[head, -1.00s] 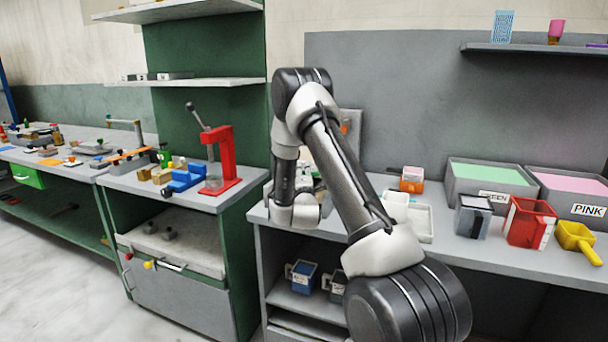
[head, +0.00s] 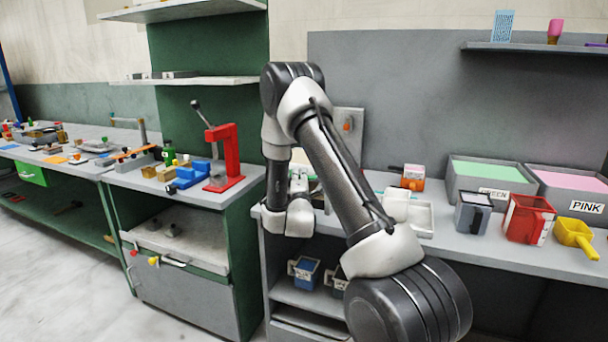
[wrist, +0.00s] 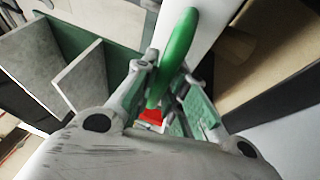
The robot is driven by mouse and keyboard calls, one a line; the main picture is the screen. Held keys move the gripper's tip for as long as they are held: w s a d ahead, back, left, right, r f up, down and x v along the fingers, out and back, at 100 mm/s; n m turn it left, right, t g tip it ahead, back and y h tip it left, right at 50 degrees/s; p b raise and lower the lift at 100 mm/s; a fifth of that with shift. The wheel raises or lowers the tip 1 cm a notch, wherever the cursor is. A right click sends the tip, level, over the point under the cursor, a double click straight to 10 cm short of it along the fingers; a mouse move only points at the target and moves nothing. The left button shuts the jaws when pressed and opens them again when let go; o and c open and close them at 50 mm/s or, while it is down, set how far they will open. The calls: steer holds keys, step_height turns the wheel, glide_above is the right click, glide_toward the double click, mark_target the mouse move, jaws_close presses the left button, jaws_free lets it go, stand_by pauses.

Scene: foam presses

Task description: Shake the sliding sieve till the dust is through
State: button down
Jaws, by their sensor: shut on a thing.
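In the wrist view a green rounded handle (wrist: 180,58) lies between the fingers of my gripper (wrist: 166,82), which is shut on it. A white surface lies just behind the handle. I cannot make out the sieve's frame, its mesh or any dust. In the head view my arm hides the handle and gripper at the left end of the grey bench. A grey upright plate (head: 350,128) with an orange knob stands behind my arm; I cannot tell whether it belongs to the sieve.
Right of my arm are a white tray (head: 419,222), a grey jug (head: 472,213), a red jug (head: 527,221) and a yellow scoop (head: 575,235). Bins of green (head: 452,186) and pink material (head: 537,200) stand behind. A red press (head: 226,158) stands on the left bench.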

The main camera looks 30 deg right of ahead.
steer(key=shift+s+a, duration=0.4)
steer(key=shift+a, duration=0.1)
steer(key=c, duration=1.5)
jaws_free()
steer(key=shift+o, duration=0.2)
steer(key=v, duration=1.2)
steer(key=shift+w+f, duration=0.1)
